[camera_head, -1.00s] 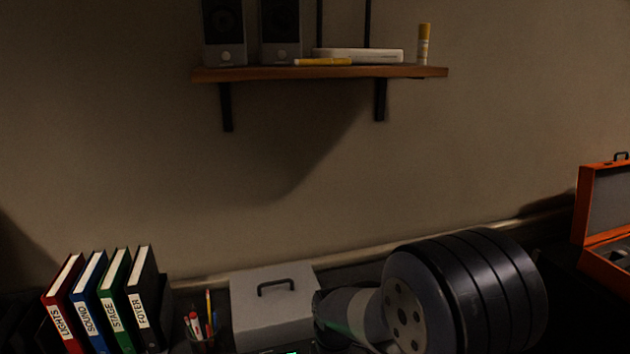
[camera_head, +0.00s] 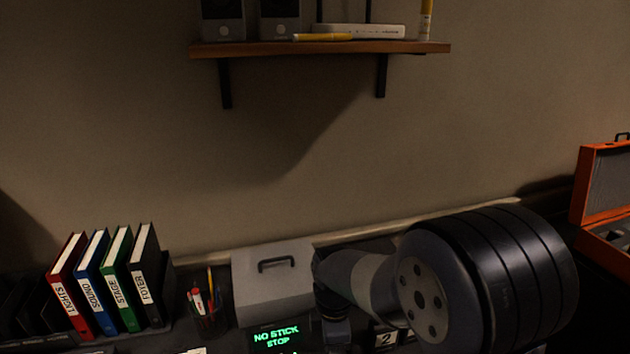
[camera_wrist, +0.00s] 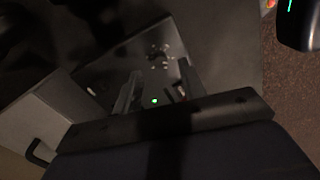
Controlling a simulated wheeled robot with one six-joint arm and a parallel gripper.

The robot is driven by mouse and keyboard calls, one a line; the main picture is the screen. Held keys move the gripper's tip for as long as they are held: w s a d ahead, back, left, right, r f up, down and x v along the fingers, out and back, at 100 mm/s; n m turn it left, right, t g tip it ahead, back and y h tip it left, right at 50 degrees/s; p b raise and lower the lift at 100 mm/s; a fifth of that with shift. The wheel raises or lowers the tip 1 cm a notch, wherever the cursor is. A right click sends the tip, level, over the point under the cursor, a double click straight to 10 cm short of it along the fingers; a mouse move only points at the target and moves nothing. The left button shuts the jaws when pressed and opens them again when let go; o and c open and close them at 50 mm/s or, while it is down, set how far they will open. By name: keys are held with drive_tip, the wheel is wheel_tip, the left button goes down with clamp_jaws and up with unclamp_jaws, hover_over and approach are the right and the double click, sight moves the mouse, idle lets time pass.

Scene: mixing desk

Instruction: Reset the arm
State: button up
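My arm (camera_head: 480,285) fills the lower right of the head view, with a large dark joint nearest and a grey link reaching left beside the grey box. My gripper cannot be made out in the head view. In the wrist view my gripper (camera_wrist: 160,80) has two dark fingers standing apart, with no held object visible between them. Beyond the fingers is a dim grey surface with small light marks. A small green light (camera_wrist: 154,101) shows between the fingers. The wrist view is dark, so finer detail is unclear.
A grey box (camera_head: 272,292) with a black handle stands left of my arm. A green-lit display reading "NO STICK STOP" (camera_head: 276,337) is in front. Binders (camera_head: 118,280) and a pen cup (camera_head: 207,319) stand left. An orange case (camera_head: 600,190) is right. A shelf (camera_head: 310,49) hangs above.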

wheel_tip(320, 180, down, 4)
drive_tip(key=shift+s+r, duration=0.1)
drive_tip(key=shift+s, duration=0.05)
drive_tip(key=shift+r+m, duration=0.1)
drive_tip(key=shift+m, duration=0.4)
drive_tip(key=m, duration=0.4)
drive_tip(key=shift+m, duration=0.4)
drive_tip(key=m, duration=0.6)
drive_tip(key=shift+r, duration=0.1)
drive_tip(key=m, duration=0.6)
drive_tip(key=shift+t+y+p, duration=0.3)
drive_tip(key=m, duration=0.6)
drive_tip(key=shift+s, duration=0.1)
drive_tip(key=shift+s, duration=0.1)
